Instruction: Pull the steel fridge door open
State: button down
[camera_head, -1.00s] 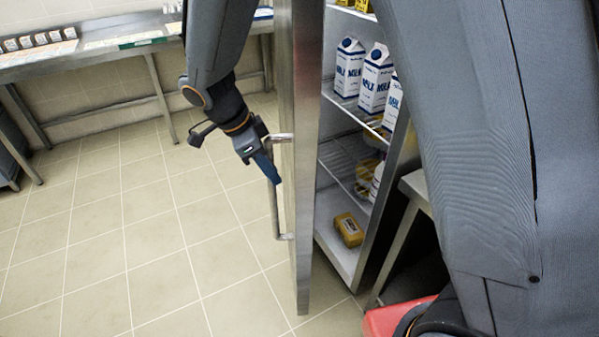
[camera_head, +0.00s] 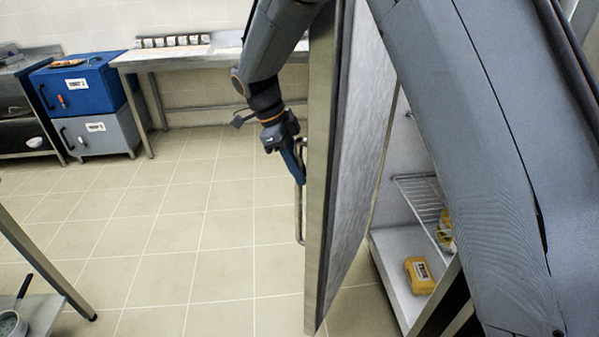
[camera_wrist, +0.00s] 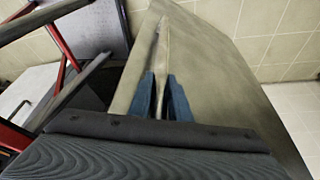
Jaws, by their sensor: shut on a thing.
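The steel fridge door (camera_head: 345,170) stands ajar in the head view, seen nearly edge-on with its grey inner side showing. Its vertical bar handle (camera_head: 299,215) is on the left, outer face. My gripper (camera_head: 298,172) is shut on the upper part of the handle. In the wrist view the blue fingers (camera_wrist: 164,98) sit either side of the handle bar (camera_wrist: 162,50), against the broad door face (camera_wrist: 215,75). The fridge interior shows right of the door, with a wire shelf (camera_head: 420,195) and a yellow box (camera_head: 419,276) on its floor. My arm hides much of the interior.
Blue (camera_head: 80,88) and grey (camera_head: 98,136) cabinets stand at the back left beside a steel table (camera_head: 185,55). A steel bench (camera_head: 45,305) with a pan (camera_head: 14,322) is at the lower left. The tiled floor (camera_head: 200,235) left of the door is clear.

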jog(key=c, duration=1.6)
grip_release()
jog(key=shift+c, duration=0.2)
jog(key=shift+r, duration=0.1)
jog(key=b+v, duration=0.1)
jog(key=v, duration=0.6)
jog(key=shift+a+r, duration=0.2)
jog(key=shift+r, duration=0.05)
